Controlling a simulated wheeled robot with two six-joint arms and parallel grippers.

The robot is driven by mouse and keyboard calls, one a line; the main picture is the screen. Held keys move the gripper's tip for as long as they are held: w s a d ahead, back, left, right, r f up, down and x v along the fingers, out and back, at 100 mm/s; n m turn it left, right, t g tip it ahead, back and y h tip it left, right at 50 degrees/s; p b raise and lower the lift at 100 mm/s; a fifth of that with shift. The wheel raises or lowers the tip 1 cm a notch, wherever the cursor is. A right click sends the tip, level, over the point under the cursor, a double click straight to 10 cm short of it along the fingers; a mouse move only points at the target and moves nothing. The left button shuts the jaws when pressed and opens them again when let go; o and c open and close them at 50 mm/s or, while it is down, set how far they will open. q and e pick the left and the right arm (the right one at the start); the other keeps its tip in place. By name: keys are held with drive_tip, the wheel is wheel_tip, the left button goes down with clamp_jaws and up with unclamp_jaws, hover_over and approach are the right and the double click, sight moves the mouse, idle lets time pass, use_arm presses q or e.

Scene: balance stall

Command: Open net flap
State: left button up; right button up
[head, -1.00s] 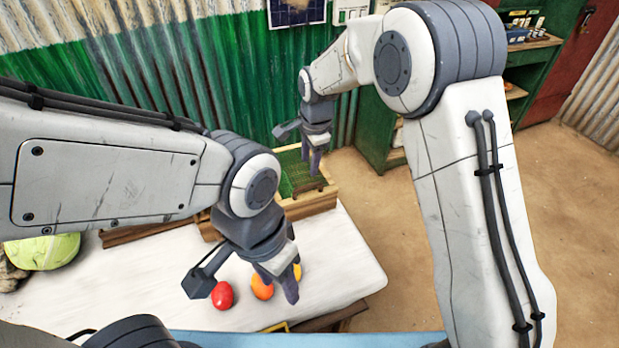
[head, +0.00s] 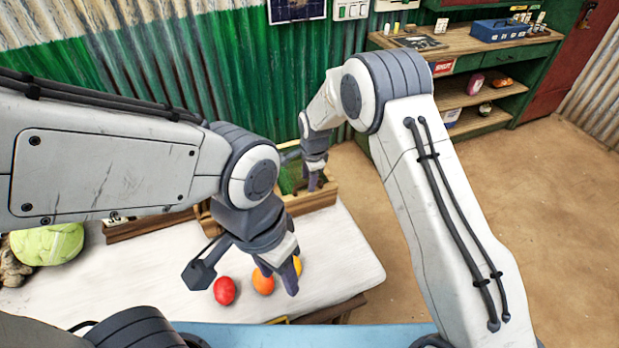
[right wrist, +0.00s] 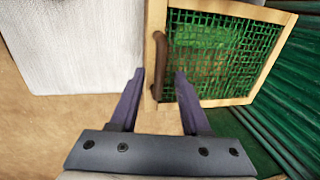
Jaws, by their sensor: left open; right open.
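The net flap (right wrist: 215,50) is a green mesh in a pale wooden frame, lying over a box in the right wrist view. A brown bar handle (right wrist: 160,52) stands along the frame's left side. My right gripper (right wrist: 159,76) is open, its fingertips on either side of the handle's lower part. I cannot tell whether they touch it. In the head view the wooden box (head: 314,203) is at the back of the table, and my right gripper (head: 312,184) hides part of it. My left gripper (head: 282,276) is open and empty over the front of the table.
The white table (head: 345,262) carries a red ball-like item (head: 225,291), an orange one (head: 263,283) and a yellow one partly hidden by my left gripper. A corrugated wall (head: 215,75) stands close behind the box.

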clamp_jaws()
drive_tip(key=shift+w+d+r, duration=0.1)
idle(1.2)
